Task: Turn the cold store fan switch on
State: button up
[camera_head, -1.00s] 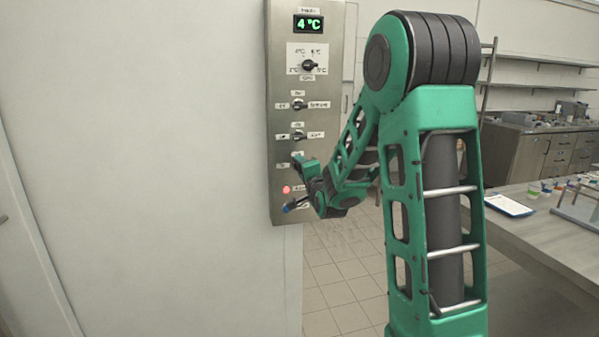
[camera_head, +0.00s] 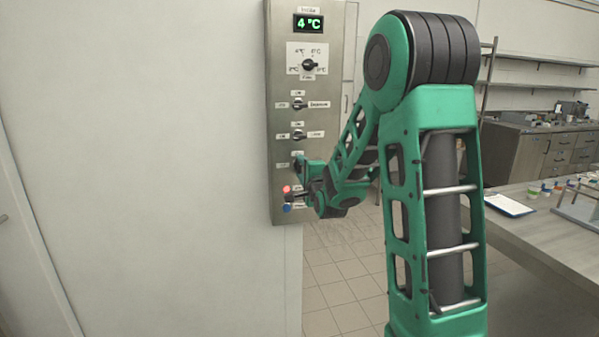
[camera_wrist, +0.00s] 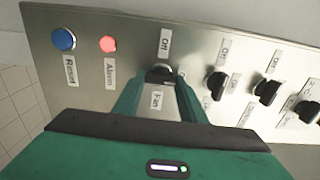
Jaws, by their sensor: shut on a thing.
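The fan switch (camera_wrist: 160,74) is a dark knob on the steel panel, with an "Off" label above it and a "Fan" label below it in the wrist view. My gripper (camera_wrist: 161,80) is shut on this knob, one green finger on each side. The fingers cover the knob's sides, so I cannot tell clearly which way it points. In the head view my gripper (camera_head: 303,168) is at the lower part of the control panel (camera_head: 280,80) and hides the fan switch.
The red alarm light (camera_wrist: 108,44) and blue reset button (camera_wrist: 64,39) are beside the fan switch. Other dark switches (camera_wrist: 216,84) sit close on the other side. A temperature dial (camera_head: 308,65) and a display reading 4 °C (camera_head: 308,23) are higher up. A table (camera_head: 490,228) stands at right.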

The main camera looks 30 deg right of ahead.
jog(key=o, duration=1)
jog(key=shift+f, duration=0.25)
jog(key=shift+c, duration=0.2)
jog(key=shift+o, duration=0.5)
jog(key=shift+r, duration=0.1)
jog(key=v, duration=1)
jog(key=shift+s+a, duration=0.15)
jog(key=shift+s, duration=0.2)
